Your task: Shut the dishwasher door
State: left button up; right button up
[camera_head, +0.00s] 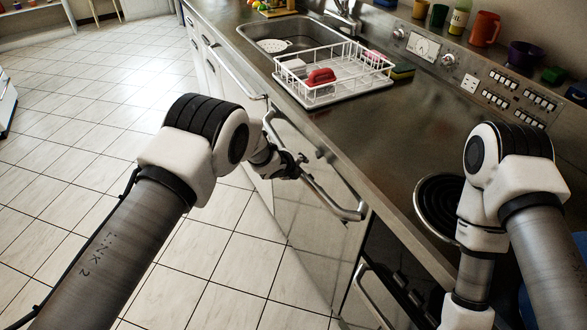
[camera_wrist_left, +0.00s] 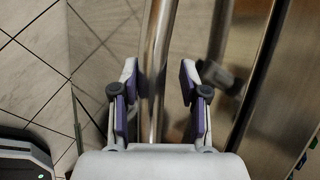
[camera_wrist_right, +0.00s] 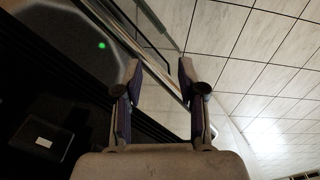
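The dishwasher door (camera_head: 300,215) is a shiny steel front below the counter, with a long bar handle (camera_head: 335,201) along its top. It looks near upright; I cannot tell whether it is fully closed. My left gripper (camera_head: 298,165) is at the handle. In the left wrist view, its two fingers (camera_wrist_left: 160,88) are open, with the bar (camera_wrist_left: 155,75) running between them and steel behind it. My right gripper is hidden behind my right arm in the head view. In the right wrist view, its fingers (camera_wrist_right: 158,85) are open with nothing between them.
The counter (camera_head: 385,130) carries a white dish rack (camera_head: 335,80) with a red item, a sink (camera_head: 285,35) and a coil burner (camera_head: 437,205). A dark oven front with a handle (camera_head: 370,295) is right of the dishwasher. The tiled floor (camera_head: 70,160) at the left is clear.

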pick_arm(q)
jog(key=shift+o, duration=0.5)
jog(key=shift+w+d, duration=0.25)
jog(key=shift+d, duration=0.3)
jog(key=shift+s+a, duration=0.1)
jog(key=shift+a, duration=0.05)
jog(key=shift+s+a+r, duration=0.2)
jog(key=shift+s, duration=0.05)
jog(key=v, duration=1.1)
